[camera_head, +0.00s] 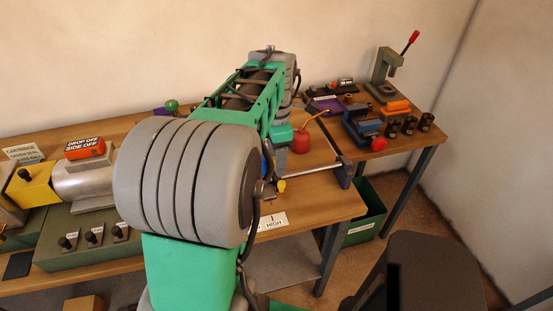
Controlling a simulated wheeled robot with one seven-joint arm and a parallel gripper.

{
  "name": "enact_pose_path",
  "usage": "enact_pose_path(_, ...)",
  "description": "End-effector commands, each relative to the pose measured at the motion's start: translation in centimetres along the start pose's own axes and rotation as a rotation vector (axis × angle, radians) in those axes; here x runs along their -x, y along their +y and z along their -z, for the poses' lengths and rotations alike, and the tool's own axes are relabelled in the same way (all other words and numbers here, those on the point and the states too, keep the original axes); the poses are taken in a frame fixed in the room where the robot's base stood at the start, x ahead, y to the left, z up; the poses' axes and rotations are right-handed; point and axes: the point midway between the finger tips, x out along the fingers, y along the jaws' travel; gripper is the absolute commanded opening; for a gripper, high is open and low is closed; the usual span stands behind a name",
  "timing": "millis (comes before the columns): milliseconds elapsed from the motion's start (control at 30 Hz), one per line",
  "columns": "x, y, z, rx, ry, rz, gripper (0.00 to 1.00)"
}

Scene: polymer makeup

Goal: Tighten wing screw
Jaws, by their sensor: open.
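My gripper (281,168) is partly in view at the end of my arm, low over the front right part of the near wooden table (318,205). It points down, and its fingers are small and partly hidden by my arm. A small yellow piece (281,186) lies just below the fingertips, beside a metal rod (318,168) that runs to a dark end bracket (342,176). The yellow piece may be the wing screw, but it is too small to tell. I cannot tell whether the fingers touch it. A blue part shows just left of the fingers.
A red round can (300,142) with a thin spout stands close behind my gripper. A green press with a red-tipped lever (386,75) and a blue vise (361,128) stand on the back right table. A yellow-and-silver machine (85,182) is at left. A green bin (366,215) stands below.

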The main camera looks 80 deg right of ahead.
Motion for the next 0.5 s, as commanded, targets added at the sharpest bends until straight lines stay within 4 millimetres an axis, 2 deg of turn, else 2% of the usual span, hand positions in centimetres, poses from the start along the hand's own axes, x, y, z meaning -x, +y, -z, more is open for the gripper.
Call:
enact_pose_path(133, -1.39, -0.04, 0.04, 0.000, 0.000, 0.001, 0.60)
enact_pose_path(367, -1.55, 0.01, 0.04, 0.000, -0.001, -0.001, 0.60)
enact_pose_path(500, -1.53, 0.01, 0.04, -0.001, -0.001, -0.001, 0.49)
